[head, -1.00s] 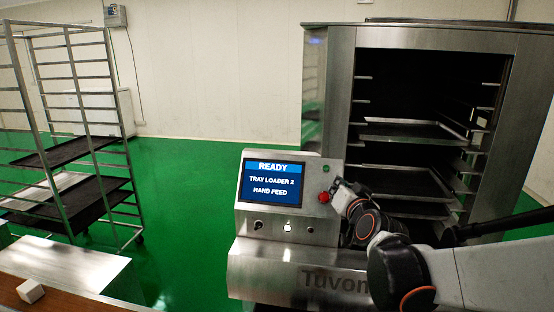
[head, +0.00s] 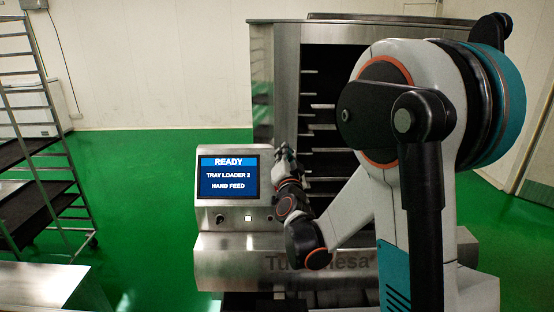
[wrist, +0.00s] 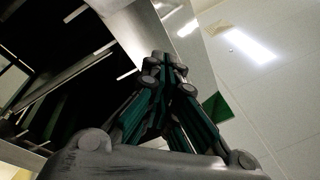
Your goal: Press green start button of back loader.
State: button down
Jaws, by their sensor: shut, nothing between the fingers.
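A dark knob (head: 220,219) and a small lit white button (head: 248,218) sit below the screen. I cannot make out the green start button; my gripper and wrist cover the panel's right side. My gripper (head: 285,150) is at the panel's upper right edge, pointing up. Contact with the panel cannot be told. In the wrist view my gripper (wrist: 166,62) has its fingertips together and empty.
A steel cabinet with dark open shelves (head: 318,100) stands behind the panel. A wheeled tray rack (head: 40,150) is at the left. My arm fills much of the right side. Green floor (head: 140,160) is clear between rack and panel.

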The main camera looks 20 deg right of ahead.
jog(key=shift+w+d+f+b, duration=0.5)
jog(key=shift+w+f, duration=0.35)
jog(key=shift+w, duration=0.25)
jog(key=shift+w+d+f+b, duration=0.45)
jog(key=shift+w+f, duration=0.4)
jog(key=shift+w, duration=0.25)
jog(key=shift+w+d+f+b, duration=0.5)
jog(key=shift+w+f, duration=0.35)
jog(key=shift+w, duration=0.25)
jog(key=shift+w, duration=0.1)
jog(key=shift+w+d+f+b, duration=0.1)
jog(key=shift+w+f+b, duration=0.15)
jog(key=shift+b, duration=0.1)
jog(key=shift+w+d+f+b, duration=0.1)
jog(key=shift+w+f+b, duration=0.1)
jog(key=shift+w+b, duration=0.1)
jog(key=shift+s, duration=0.1)
jog(key=shift+s+a+r, duration=0.3)
jog(key=shift+s+r, duration=0.2)
dwell(0.3)
